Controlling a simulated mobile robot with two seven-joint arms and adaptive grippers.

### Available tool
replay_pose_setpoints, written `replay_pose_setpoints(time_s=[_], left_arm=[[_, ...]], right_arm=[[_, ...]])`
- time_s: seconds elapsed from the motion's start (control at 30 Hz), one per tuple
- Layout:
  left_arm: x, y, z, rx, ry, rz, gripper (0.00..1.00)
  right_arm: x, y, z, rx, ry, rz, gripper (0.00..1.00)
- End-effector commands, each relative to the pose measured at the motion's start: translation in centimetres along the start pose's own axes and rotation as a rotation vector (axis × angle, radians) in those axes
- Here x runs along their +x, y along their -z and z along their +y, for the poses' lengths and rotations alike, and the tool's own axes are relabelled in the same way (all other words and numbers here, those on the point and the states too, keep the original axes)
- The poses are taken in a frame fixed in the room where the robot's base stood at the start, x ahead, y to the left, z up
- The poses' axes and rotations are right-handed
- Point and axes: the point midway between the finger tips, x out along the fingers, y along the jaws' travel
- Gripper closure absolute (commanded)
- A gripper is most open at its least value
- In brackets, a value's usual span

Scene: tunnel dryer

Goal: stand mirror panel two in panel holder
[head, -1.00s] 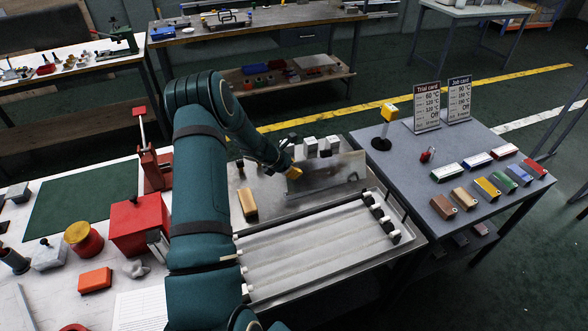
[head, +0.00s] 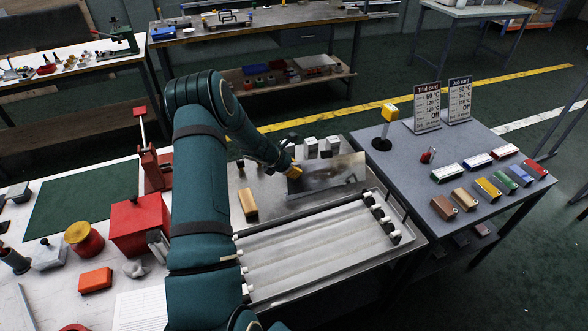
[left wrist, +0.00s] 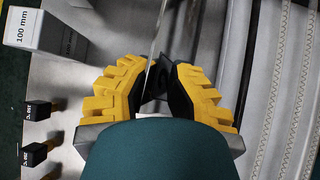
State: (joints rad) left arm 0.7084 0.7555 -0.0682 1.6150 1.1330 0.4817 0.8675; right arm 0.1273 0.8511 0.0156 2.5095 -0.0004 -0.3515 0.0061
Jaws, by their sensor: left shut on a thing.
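My left gripper (head: 293,171) is shut on a thin, shiny mirror panel (head: 330,174), gripping it near its left end in the head view. The panel stands on its long edge, close to upright, over the metal tray table. In the left wrist view the yellow-padded fingers (left wrist: 160,88) close around it, and the panel (left wrist: 156,42) shows nearly edge-on as a thin strip. A dark part shows between and behind the fingers there; I cannot tell whether it is the panel holder. Whether the panel's lower edge touches anything is unclear. My right gripper is not in view.
Grey blocks (head: 310,147) stand just behind the panel; one is marked 100 mm (left wrist: 66,32). A tray with long pale strips (head: 315,245) lies in front. The grey table (head: 400,165) at right bears cards and coloured blocks.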

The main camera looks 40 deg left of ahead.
Motion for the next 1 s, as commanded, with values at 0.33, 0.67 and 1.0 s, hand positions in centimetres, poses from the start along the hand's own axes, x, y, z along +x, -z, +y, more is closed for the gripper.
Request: replay_pose_setpoints(time_s=[0.33, 0.67, 1.0], left_arm=[[-0.1, 0.3, 0.4, 0.000, -0.012, 0.005, 0.55], [-1.7, 0.2, 0.3, 0.000, -0.010, 0.004, 0.55], [-8.5, 0.2, 0.4, 0.000, -0.014, 0.004, 0.55]], right_arm=[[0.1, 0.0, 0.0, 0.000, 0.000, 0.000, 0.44], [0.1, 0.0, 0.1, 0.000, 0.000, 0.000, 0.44], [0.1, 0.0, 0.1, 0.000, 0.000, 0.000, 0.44]])
